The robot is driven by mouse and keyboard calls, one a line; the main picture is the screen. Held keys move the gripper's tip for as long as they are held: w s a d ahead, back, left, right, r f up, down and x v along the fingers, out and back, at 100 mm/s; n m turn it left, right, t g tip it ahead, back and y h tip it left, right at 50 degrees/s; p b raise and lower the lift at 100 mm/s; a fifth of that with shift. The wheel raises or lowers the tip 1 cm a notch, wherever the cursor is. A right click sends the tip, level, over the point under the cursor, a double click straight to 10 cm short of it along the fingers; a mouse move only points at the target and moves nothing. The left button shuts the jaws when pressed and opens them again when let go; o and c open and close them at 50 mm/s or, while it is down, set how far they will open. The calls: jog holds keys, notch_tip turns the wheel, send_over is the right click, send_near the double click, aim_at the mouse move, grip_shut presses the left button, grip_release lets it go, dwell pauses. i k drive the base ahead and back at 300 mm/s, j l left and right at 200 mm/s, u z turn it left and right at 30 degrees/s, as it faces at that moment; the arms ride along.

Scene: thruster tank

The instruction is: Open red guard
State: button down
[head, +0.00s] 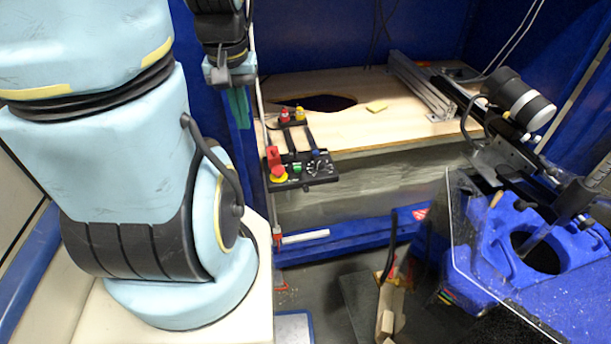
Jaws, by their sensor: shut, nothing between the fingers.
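A small black control box (314,173) stands at the front edge of the wooden table, left of the picture's middle. A red block-shaped part (273,155), which looks like the red guard, sticks up at the box's left side. A red button with a yellow ring (279,174) sits just below it. Whether the guard is open or closed is too small to tell. My gripper (239,112) hangs at the upper left with its green fingers pointing down. It is shut and empty, above and left of the guard in the picture, apart from it.
The wooden table (370,120) has a dark hole (318,103) and a metal profile (420,85) behind the box. More red and yellow parts (291,115) stand behind the panel. A blue fixture (540,235) behind a clear sheet is at right. Blue walls enclose the area.

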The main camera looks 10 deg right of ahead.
aim_at(274, 158)
jog(key=k+l+u, duration=0.1)
jog(key=k+u, duration=0.4)
jog(key=u, duration=0.2)
jog(key=k+u, duration=0.25)
jog(key=u, duration=0.15)
